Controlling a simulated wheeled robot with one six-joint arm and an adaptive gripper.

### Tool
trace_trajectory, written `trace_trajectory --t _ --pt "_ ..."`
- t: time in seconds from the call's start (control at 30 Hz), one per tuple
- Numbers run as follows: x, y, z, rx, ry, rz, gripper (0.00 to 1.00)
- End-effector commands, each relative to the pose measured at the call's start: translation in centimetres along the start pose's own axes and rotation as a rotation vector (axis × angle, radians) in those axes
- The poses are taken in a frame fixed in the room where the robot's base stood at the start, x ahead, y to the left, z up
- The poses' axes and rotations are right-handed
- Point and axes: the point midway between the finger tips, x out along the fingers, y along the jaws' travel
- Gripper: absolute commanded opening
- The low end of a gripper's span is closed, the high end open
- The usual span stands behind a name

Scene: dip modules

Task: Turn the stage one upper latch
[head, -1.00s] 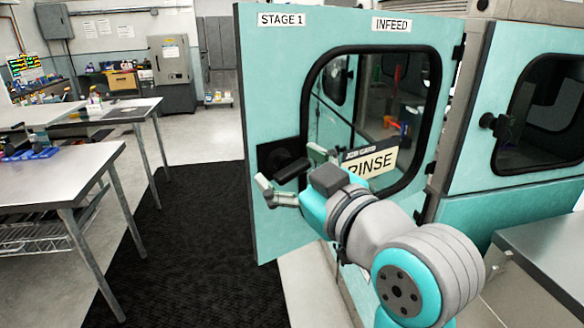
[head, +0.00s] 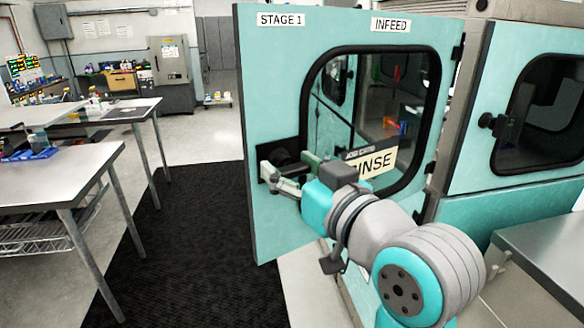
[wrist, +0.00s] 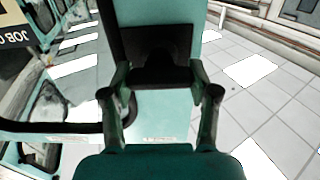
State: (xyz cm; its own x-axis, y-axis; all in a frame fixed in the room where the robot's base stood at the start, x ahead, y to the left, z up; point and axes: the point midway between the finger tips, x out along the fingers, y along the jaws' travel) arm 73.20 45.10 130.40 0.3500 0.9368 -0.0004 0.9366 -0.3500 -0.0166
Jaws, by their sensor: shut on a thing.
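The teal stage 1 door (head: 270,90) stands swung open in the head view, with a dark-framed window. Its black latch (head: 283,157) sits on a dark plate at the door's free edge. My gripper (head: 288,170) is at the latch, with one finger on each side, and is shut on it. In the wrist view my gripper's two fingers (wrist: 158,88) flank the dark latch (wrist: 157,68) in front of its black plate.
Steel tables (head: 60,180) stand left, beyond a black floor mat (head: 190,240).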

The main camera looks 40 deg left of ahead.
Motion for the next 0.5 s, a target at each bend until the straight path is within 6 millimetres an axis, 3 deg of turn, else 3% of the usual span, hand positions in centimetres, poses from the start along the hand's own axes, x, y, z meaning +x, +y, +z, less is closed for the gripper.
trace_trajectory --t 0.17,0.2,0.27,0.5 --pt "0.0 0.03 0.01 0.001 0.0 0.0 0.25" --pt "0.0 0.03 0.0 0.0 0.0 0.0 0.7" --pt "0.0 0.03 0.0 0.0 0.0 0.0 0.85" --pt "0.0 0.01 0.0 -0.001 0.0 0.0 0.85"
